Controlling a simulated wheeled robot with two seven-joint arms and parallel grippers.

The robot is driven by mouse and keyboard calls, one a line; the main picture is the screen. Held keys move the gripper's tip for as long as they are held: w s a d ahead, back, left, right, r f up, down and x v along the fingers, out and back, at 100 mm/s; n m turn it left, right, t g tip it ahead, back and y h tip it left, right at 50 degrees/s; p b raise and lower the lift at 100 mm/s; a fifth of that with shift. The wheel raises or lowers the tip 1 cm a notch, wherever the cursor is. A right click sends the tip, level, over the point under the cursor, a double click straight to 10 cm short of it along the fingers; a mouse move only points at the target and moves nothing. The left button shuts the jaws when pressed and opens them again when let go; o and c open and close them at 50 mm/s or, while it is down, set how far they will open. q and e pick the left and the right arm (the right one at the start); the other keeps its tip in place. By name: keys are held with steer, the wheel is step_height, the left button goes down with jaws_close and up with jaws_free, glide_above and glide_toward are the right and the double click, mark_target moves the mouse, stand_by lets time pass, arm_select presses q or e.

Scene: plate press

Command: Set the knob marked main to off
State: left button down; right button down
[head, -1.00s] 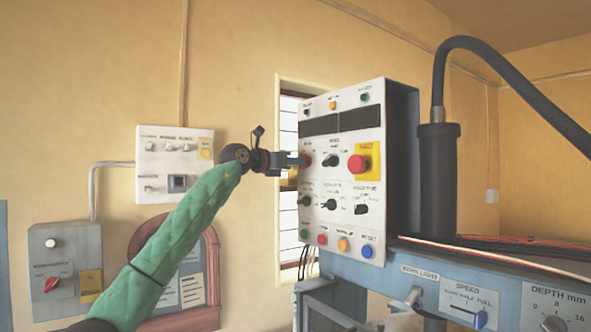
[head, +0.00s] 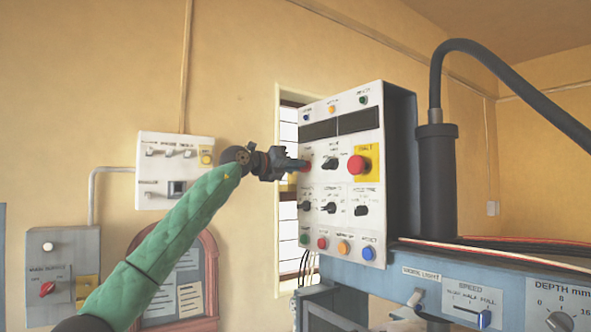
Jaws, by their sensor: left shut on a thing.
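The white control panel (head: 344,212) faces left on the machine, with several knobs and buttons. A red knob (head: 307,166) sits at the upper left of its middle section, mostly hidden by my left gripper. Its label is too small to read, so I cannot confirm that it is the one marked main, nor tell its setting. My left gripper (head: 300,164) reaches in from the left and is shut on this red knob. My right gripper is not in view.
A red mushroom button (head: 357,165) on a yellow plate and a black knob (head: 330,163) lie to the right of the gripper. A grey box (head: 60,268) with a red switch and a white switch box (head: 174,170) hang on the wall at left.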

arm_select(q)
steer(key=shift+a+r, duration=0.1)
steer(key=shift+r, duration=0.05)
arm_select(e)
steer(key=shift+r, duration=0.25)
arm_select(q)
steer(key=c, duration=1.5)
jaws_free()
steer(key=shift+w, duration=0.1)
steer(key=shift+o, duration=0.2)
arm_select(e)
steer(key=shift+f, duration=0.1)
